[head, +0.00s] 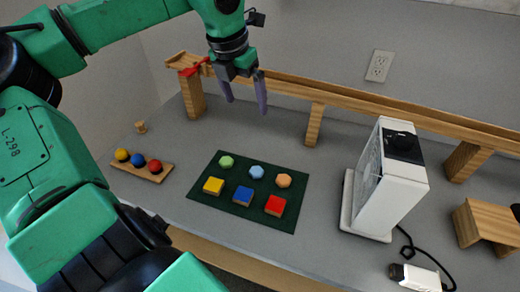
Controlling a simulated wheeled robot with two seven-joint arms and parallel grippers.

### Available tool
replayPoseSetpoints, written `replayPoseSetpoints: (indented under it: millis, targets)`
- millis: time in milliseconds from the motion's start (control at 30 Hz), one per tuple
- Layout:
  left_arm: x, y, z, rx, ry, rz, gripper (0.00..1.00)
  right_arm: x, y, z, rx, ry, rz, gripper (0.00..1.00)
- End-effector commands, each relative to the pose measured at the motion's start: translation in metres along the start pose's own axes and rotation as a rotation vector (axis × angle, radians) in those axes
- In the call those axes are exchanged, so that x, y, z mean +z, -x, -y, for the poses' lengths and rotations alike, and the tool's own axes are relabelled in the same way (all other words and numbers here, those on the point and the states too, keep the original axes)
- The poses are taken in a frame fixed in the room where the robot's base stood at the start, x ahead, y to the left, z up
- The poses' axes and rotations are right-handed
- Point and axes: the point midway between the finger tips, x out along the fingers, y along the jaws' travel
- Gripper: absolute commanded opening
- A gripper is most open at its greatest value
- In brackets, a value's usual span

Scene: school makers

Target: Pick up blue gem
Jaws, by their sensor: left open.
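The blue gem (257,172) is a small light-blue hexagonal piece. It sits in the middle of the back row on a dark green mat (232,217), between a green gem (226,161) and an orange gem (284,181). My left gripper (245,101) is open and empty. It hangs above the table behind the mat, its fingers pointing down, apart from the gem. My right gripper is not in view.
Yellow, blue and red blocks (243,195) form the mat's front row. A wooden tray (144,172) with three balls lies left. A white machine (386,190) stands right. A wooden rail (340,100) runs along the back, close to the gripper.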

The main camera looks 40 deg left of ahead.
Motion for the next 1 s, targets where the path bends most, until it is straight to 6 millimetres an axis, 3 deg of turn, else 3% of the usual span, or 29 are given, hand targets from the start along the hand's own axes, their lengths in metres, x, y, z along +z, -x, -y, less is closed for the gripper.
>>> replayPoseSetpoints:
  millis: [33, 200, 433, 633, 800, 1000]
  targets:
    - [-0.007, -0.025, 0.000, 0.000, 0.000, 0.000, 0.99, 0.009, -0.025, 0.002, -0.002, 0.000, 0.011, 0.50]
    - [-0.020, -0.073, 0.000, -0.001, 0.000, -0.001, 0.99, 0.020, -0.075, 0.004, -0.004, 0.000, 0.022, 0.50]
    - [-0.037, -0.135, 0.000, -0.001, 0.000, 0.000, 0.99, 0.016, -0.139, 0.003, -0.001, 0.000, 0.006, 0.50]
    - [-0.038, -0.155, 0.001, -0.002, -0.001, -0.005, 0.99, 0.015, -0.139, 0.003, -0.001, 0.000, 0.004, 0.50]
    - [-0.039, -0.199, 0.000, -0.002, 0.000, -0.008, 0.99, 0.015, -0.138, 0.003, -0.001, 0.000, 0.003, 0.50]
    - [-0.038, -0.230, 0.000, -0.001, 0.000, -0.004, 0.99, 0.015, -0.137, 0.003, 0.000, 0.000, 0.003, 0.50]
